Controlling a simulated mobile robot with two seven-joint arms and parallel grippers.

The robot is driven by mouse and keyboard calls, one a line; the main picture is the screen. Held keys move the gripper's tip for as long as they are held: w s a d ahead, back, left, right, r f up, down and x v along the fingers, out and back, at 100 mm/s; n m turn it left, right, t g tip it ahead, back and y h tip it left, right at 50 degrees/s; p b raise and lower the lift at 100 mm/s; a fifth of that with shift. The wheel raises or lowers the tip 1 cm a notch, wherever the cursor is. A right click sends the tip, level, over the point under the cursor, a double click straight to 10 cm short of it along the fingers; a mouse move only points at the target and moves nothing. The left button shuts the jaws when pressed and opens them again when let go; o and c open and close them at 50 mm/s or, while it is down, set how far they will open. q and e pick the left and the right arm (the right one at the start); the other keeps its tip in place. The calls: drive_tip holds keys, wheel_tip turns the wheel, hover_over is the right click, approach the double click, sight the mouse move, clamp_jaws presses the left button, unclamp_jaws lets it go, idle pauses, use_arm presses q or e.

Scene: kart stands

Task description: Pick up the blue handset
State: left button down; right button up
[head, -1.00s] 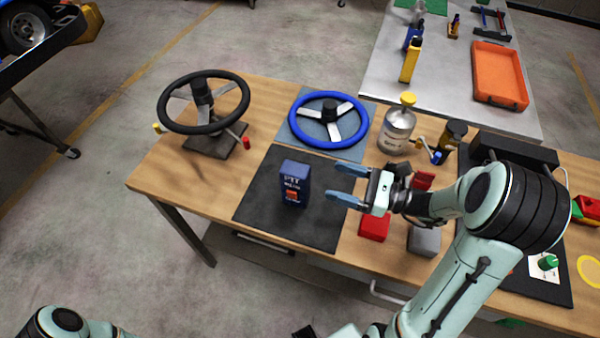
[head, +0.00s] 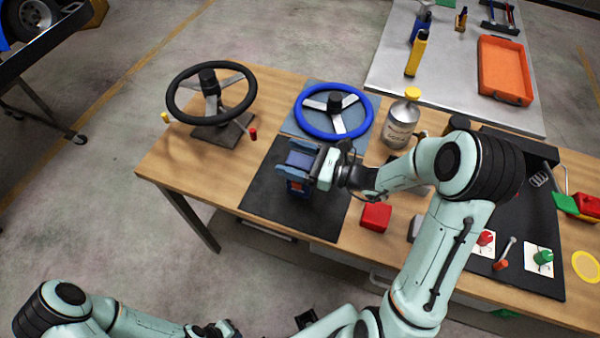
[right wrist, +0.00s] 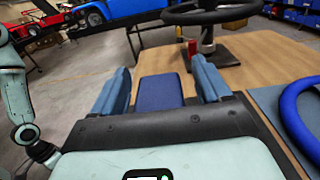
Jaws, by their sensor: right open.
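The blue handset (head: 296,186) stands upright on the dark mat (head: 262,196), with a small red part on its front. My right gripper (head: 300,158) is open, with its blue fingers on either side of the handset's upper part. In the right wrist view the handset's blue top (right wrist: 160,92) lies between the two fingers, with a gap visible on each side. The handset's lower part is hidden in that view. My left arm shows at the bottom left of the head view, but its fingers are not visible.
A black steering wheel (head: 172,97) on a stand is left of the mat. A blue steering wheel (head: 352,133) lies behind the handset on a grey-blue mat. A silver can (head: 402,125) and a red block (head: 375,216) are to the right. A grey table (head: 455,97) stands behind.

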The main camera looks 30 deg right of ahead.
drive_tip(key=shift+c, duration=0.3)
clamp_jaws()
